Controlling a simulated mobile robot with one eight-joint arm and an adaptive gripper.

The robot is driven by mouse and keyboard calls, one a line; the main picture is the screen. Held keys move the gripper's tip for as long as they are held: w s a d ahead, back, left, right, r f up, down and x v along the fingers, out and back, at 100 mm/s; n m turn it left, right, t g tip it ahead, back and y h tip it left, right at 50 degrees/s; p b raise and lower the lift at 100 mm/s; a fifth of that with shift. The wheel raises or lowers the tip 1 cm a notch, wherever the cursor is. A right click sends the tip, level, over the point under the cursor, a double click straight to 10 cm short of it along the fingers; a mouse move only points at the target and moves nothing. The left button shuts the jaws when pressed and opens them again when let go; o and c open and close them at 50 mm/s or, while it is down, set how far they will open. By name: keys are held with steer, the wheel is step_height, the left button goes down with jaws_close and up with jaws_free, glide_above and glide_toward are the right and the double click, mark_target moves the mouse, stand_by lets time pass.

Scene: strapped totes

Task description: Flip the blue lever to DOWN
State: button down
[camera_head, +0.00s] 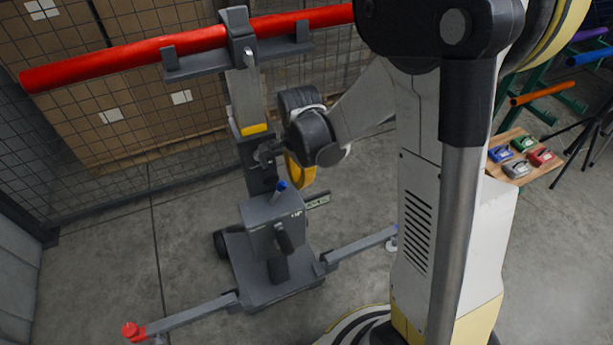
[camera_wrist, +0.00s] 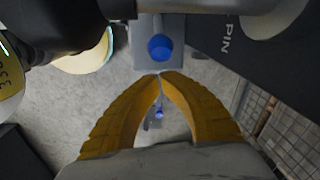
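The blue lever (camera_head: 282,186) sticks up from the top of a grey box (camera_head: 272,222) on a wheeled grey stand. Its round blue knob shows large in the wrist view (camera_wrist: 160,47), just above my fingertips in the picture. My gripper (camera_head: 300,184) has yellow fingers and hangs just right of the lever in the head view. In the wrist view its fingertips (camera_wrist: 160,76) meet, with nothing seen between them. I cannot tell whether they touch the knob.
The stand carries a red bar (camera_head: 130,62) across its top, and its low legs (camera_head: 190,315) spread over the floor. A mesh fence with cardboard boxes (camera_head: 120,115) stands behind. A wooden table (camera_head: 535,172) with several coloured devices is at right. The front floor is clear.

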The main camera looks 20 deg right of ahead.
steer(key=shift+s+a+r, duration=0.1)
steer(key=shift+a+r, duration=0.1)
steer(key=shift+a, duration=0.4)
steer(key=shift+a+r+p, duration=0.5)
steer(key=shift+a+r, duration=0.4)
steer(key=shift+a, duration=0.1)
steer(key=d+b, duration=0.1)
steer(key=d, duration=0.3)
step_height(320, 180, up, 9)
steer(key=a+p, duration=0.1)
steer(key=p, duration=0.3)
steer(key=shift+a, duration=0.35)
